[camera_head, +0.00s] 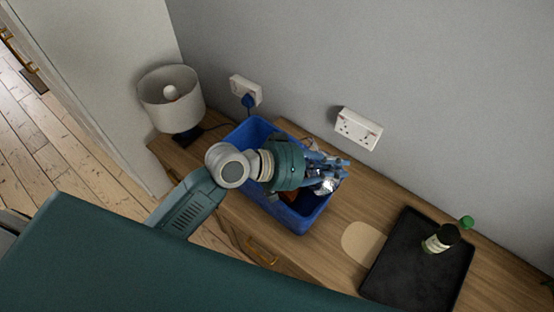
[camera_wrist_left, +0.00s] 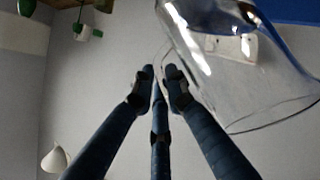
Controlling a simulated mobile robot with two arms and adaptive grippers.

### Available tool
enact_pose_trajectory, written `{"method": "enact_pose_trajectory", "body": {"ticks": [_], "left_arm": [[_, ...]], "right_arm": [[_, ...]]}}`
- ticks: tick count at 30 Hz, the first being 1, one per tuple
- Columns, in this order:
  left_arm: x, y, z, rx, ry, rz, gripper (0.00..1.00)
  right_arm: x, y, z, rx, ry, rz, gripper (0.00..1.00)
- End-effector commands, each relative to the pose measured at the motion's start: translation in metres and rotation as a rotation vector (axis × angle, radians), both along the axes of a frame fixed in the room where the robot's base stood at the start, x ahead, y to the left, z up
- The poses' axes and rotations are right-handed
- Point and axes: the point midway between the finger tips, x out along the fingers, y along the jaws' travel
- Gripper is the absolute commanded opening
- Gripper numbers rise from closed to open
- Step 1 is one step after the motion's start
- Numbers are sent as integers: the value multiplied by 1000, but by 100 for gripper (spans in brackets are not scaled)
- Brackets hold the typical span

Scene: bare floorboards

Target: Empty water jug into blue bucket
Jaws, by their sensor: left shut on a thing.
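The blue bucket (camera_head: 292,222) is a rectangular open tub on the wooden cabinet top; a strip of blue also shows at the upper right in the left wrist view (camera_wrist_left: 297,9). My left gripper (camera_head: 335,170) is above the bucket. In the left wrist view its dark fingers (camera_wrist_left: 161,84) are shut on the clear water jug (camera_wrist_left: 235,75) at its near edge. The jug looks empty and lies at a slant in that view. In the head view only a shiny patch of it (camera_head: 326,187) shows below the fingers. My right gripper is not in view.
A white lamp (camera_head: 170,95) stands left of the bucket. A black tray (camera_head: 400,270) with a green bottle (camera_head: 440,239) lies at the right, beside a pale round-ended board (camera_head: 361,243). Wall sockets (camera_head: 358,128) are behind. Brownish items show inside the bucket.

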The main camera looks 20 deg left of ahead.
Motion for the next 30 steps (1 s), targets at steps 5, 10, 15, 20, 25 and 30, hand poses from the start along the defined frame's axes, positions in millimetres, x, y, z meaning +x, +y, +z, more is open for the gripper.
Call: {"method": "enact_pose_trajectory", "body": {"ticks": [5, 10, 15, 20, 25, 30], "left_arm": [[3, 7, 11, -113, 32, 3, 0], [5, 12, 17, -221, 62, 1, 0], [6, 18, 20, -308, 88, 0, 0], [7, 22, 24, -362, 104, -1, 0], [8, 25, 25, -399, 116, -1, 0], [9, 28, 26, -425, 123, -1, 0]], "right_arm": [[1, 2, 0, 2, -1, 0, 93], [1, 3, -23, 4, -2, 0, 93], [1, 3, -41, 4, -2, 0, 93], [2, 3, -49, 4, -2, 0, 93], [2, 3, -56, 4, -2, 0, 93], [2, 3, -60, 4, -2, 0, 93]]}}
